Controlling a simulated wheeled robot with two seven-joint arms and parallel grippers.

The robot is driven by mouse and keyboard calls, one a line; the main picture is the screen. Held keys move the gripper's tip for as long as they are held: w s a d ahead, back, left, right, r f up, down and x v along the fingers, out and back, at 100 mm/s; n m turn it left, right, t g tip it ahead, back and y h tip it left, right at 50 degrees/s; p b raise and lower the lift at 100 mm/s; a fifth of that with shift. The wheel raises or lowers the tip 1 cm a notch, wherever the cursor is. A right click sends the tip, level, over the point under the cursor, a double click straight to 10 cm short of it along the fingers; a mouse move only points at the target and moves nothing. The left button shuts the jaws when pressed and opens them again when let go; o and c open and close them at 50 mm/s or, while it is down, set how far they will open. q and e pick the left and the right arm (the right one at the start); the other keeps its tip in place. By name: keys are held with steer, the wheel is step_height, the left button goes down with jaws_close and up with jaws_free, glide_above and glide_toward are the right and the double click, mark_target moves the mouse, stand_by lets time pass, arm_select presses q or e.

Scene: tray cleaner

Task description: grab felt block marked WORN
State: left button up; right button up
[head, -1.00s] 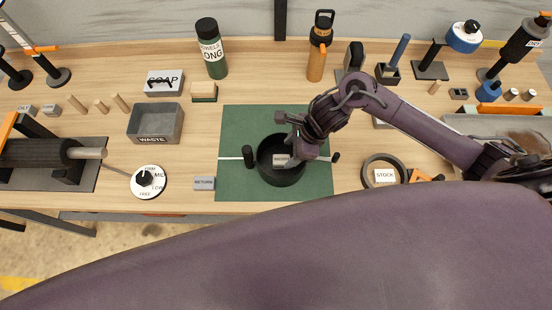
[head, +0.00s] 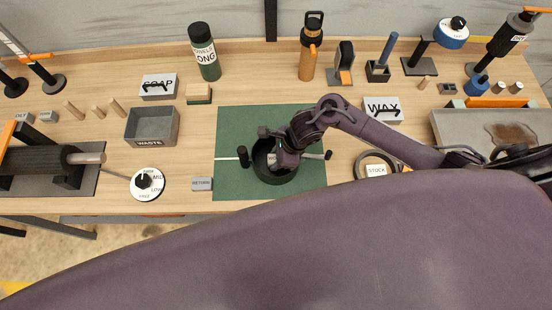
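No label reading WORN can be made out. A black round pan (head: 264,174) with two side handles sits on the green mat (head: 235,118). My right gripper (head: 277,162) reaches down into the pan's opening, and its fingertips are hidden or too small to read. Whether it is open or shut cannot be told. The small grey labelled piece in the pan is now mostly covered by my gripper, and its label is not readable. My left gripper is not in view.
A grey WASTE bin (head: 134,139) and a RETURN plate (head: 202,184) stand to the left of the mat. A ring with a STOCK label (head: 376,171) and a WAX box (head: 390,109) stand to the right. Tall bottles (head: 204,52) stand at the back.

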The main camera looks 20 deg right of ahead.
steer(key=c, duration=0.3)
steer(key=shift+r, duration=0.1)
